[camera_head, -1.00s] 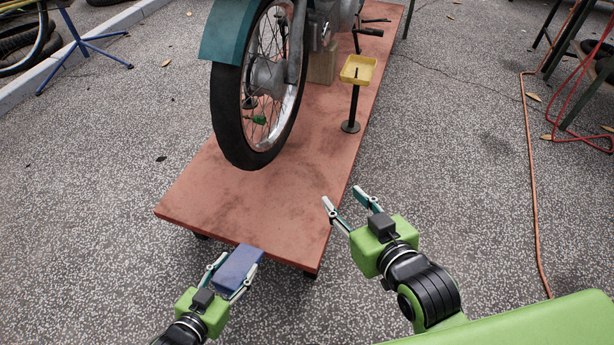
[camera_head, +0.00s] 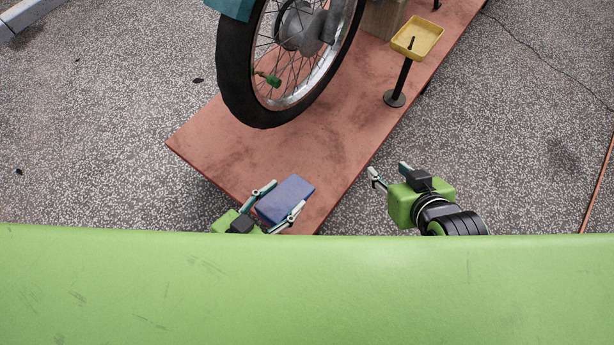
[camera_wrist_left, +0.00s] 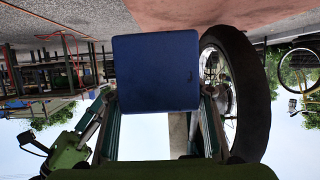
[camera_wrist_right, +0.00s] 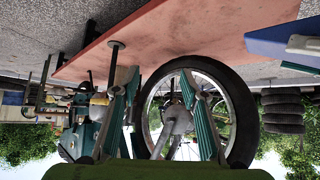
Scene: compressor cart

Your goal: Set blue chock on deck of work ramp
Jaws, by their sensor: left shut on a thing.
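The blue chock (camera_head: 285,200) is between the fingers of my left gripper (camera_head: 279,205), which is shut on it. In the head view it appears over the front end of the work ramp's red deck (camera_head: 250,150); whether it touches the deck I cannot tell. In the left wrist view the chock (camera_wrist_left: 156,73) fills the middle between the fingers. It also shows at the right edge of the right wrist view (camera_wrist_right: 275,38). My right gripper (camera_head: 389,174) is open and empty, to the right of the deck's edge.
A motorcycle's front wheel (camera_head: 250,100) stands on the deck beyond the chock. A yellow tray (camera_head: 422,38) on a black post stands near the deck's right edge. The deck in front of the wheel is bare. An orange hose (camera_head: 598,185) lies on the ground at right.

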